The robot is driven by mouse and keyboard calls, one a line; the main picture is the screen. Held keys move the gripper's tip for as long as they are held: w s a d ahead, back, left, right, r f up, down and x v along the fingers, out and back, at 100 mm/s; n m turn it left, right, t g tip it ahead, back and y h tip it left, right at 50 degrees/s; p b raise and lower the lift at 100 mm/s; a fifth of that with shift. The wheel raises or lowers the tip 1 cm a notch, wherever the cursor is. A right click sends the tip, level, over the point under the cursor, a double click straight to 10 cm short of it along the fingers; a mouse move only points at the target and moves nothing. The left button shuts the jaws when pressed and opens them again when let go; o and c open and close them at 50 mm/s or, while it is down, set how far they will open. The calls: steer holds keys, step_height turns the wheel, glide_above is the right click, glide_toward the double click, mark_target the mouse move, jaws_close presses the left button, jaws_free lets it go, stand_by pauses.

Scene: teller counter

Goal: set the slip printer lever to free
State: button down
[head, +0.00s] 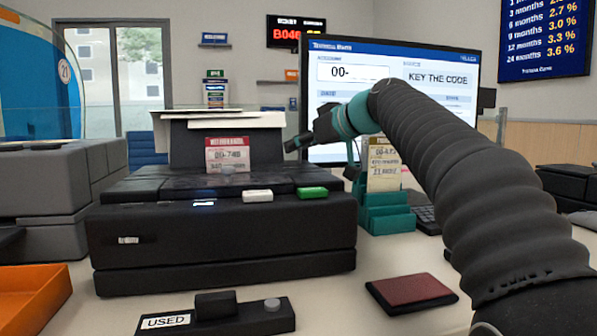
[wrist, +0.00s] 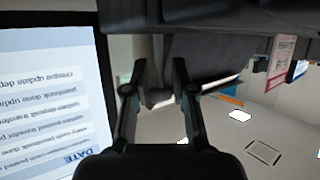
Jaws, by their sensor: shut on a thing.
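The slip printer (head: 225,225) is a wide black machine on the counter, with paper sheets standing at its back. My gripper (head: 291,145) reaches in from the right, above the printer's back right corner. In the wrist view my gripper (wrist: 159,68) has its two fingers either side of a grey bar with a rounded end, which looks like the lever (wrist: 157,97), and is shut on it. In the head view I cannot make out the lever. Its setting cannot be read in either view.
A white key (head: 257,196) and a green key (head: 312,192) sit on the printer's top. A red-headed card (head: 228,154) stands on it. A monitor (head: 420,75) and a teal card holder (head: 386,213) are close to my arm. A dark red booklet (head: 411,291) lies in front.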

steer(key=shift+s+d+f+t+y, duration=0.1)
steer(key=shift+s+t+y, duration=0.2)
steer(key=shift+t+y, duration=0.15)
steer(key=shift+s+d+f+n+t+y, duration=0.1)
steer(key=shift+s+n+t+y, duration=0.15)
steer(key=shift+n+t+y, duration=0.25)
steer(key=shift+s+f+n+t+y, duration=0.1)
steer(key=shift+s+n+t+y, duration=0.15)
steer(key=shift+n+t, duration=0.3)
steer(key=c, duration=1)
jaws_free()
steer(key=shift+o, duration=0.2)
steer(key=shift+s+d, duration=0.1)
steer(key=shift+d, duration=0.05)
steer(key=v, duration=1.1)
steer(key=shift+s+d+f, duration=0.15)
steer(key=shift+s+d, duration=0.15)
